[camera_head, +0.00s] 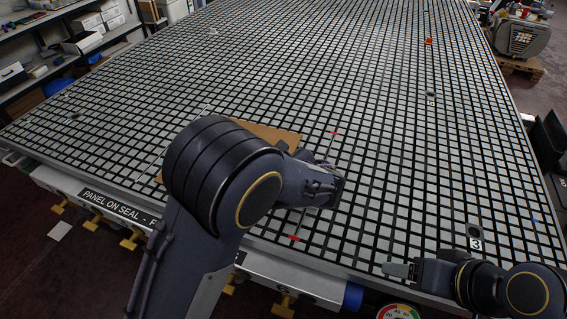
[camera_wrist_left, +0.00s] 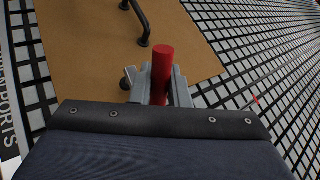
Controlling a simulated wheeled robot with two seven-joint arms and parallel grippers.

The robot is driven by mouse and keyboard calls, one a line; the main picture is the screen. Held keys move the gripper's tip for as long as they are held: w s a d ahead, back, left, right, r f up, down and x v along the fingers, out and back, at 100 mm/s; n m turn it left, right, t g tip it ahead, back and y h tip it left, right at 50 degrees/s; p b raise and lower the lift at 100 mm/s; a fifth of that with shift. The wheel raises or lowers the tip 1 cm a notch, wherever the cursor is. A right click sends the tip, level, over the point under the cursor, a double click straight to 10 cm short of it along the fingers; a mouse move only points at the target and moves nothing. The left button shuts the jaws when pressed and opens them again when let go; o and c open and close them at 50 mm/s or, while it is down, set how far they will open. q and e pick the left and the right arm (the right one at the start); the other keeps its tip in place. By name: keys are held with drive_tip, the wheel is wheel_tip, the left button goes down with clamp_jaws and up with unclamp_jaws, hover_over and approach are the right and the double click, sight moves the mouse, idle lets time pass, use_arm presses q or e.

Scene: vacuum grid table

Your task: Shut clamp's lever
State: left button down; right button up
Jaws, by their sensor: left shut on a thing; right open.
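The clamp's lever shows in the left wrist view as a red cylindrical handle (camera_wrist_left: 162,68), standing up over the edge of a brown board (camera_wrist_left: 90,50). My left gripper (camera_wrist_left: 160,88) is shut on this red handle, with one grey finger on each side of it. In the head view my left arm covers the lever and most of the board (camera_head: 262,132). My right gripper (camera_head: 398,270) is open and empty, low over the table's front edge, well right of the left one.
The board carries a black bar handle (camera_wrist_left: 143,22). The gridded table (camera_head: 400,160) is mostly clear. Thin rods with red ends (camera_head: 333,132) (camera_head: 293,238) lie near my left wrist. A small orange object (camera_head: 428,41) sits far back. Yellow fittings (camera_head: 132,240) line the front edge.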

use_arm(q)
drive_tip(key=shift+w+a+f+n+g+h, duration=0.2)
drive_tip(key=shift+a+f+n+g+h, duration=0.1)
drive_tip(key=shift+a+g+h, duration=0.25)
drive_tip(key=shift+d, duration=0.1)
drive_tip(key=c, duration=1.4)
unclamp_jaws()
drive_tip(key=b+v, duration=0.1)
drive_tip(key=v, duration=0.6)
drive_tip(key=shift+s+r, duration=0.2)
drive_tip(key=shift+s, duration=0.2)
